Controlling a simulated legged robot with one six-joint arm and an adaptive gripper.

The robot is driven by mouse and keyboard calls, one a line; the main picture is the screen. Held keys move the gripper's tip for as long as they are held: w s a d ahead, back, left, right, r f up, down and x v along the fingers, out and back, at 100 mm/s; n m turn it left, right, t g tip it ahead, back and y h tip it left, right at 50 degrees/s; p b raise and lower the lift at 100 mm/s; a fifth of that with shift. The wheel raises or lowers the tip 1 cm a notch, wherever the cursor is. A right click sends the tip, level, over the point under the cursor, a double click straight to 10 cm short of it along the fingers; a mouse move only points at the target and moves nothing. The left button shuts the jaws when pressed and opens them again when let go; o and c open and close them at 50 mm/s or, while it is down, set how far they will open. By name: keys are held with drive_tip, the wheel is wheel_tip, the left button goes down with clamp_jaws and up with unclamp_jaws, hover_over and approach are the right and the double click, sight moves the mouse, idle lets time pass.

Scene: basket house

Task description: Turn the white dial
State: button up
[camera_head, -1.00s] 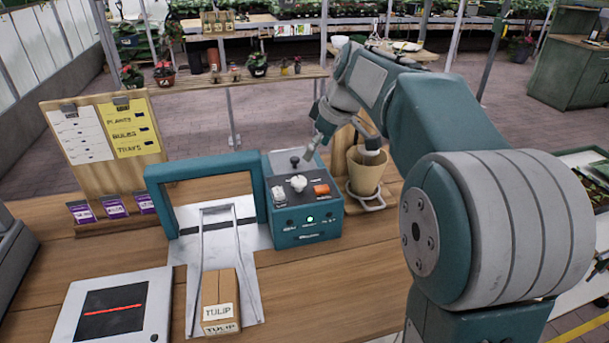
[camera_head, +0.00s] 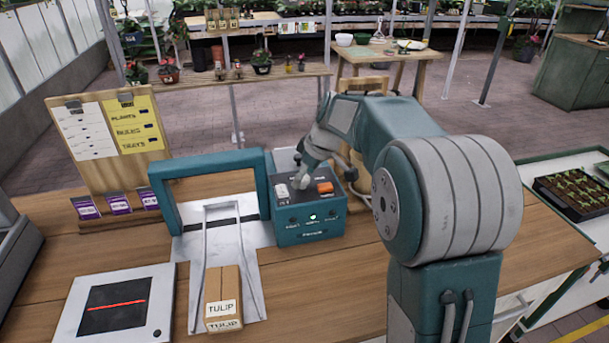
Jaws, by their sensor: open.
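The teal control box (camera_head: 310,231) stands on the wooden counter, with a green light on its front. On its dark top are a white switch (camera_head: 281,194) at the left and an orange button (camera_head: 325,187) at the right. My gripper (camera_head: 301,183) is open and points down between these two, over the spot of the white dial. The gripper covers the dial, so I cannot tell whether its fingers touch it or stand around it.
A teal arch (camera_head: 160,200) stands left of the box, over a metal chute (camera_head: 193,290) with a TULIP carton (camera_head: 222,300). A flat scanner (camera_head: 68,325) lies front left. A notice board (camera_head: 72,178) stands behind. Bare counter (camera_head: 330,290) lies before the box.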

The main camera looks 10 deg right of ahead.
drive_tip(key=shift+a, duration=0.15)
drive_tip(key=c, duration=1.1)
drive_tip(key=shift+c, duration=0.2)
drive_tip(key=shift+f+m, duration=0.1)
drive_tip(key=shift+m, duration=0.2)
drive_tip(key=shift+s+m+t+h, duration=0.15)
drive_tip(key=shift+m+t+h, duration=0.25)
drive_tip(key=shift+m, duration=0.8)
drive_tip(key=m, duration=0.1)
drive_tip(key=m+h, duration=0.1)
drive_tip(key=m, duration=0.1)
drive_tip(key=shift+a+f+m+h, duration=0.1)
drive_tip(key=shift+a+m+h, duration=0.05)
drive_tip(key=shift+m+h, duration=0.15)
drive_tip(key=m+h, duration=0.1)
drive_tip(key=m, duration=0.2)
drive_tip(key=shift+m, duration=0.3)
drive_tip(key=shift+a+f+m+h, duration=0.1)
drive_tip(key=shift+m+h, duration=0.7)
drive_tip(key=shift+m, duration=1)
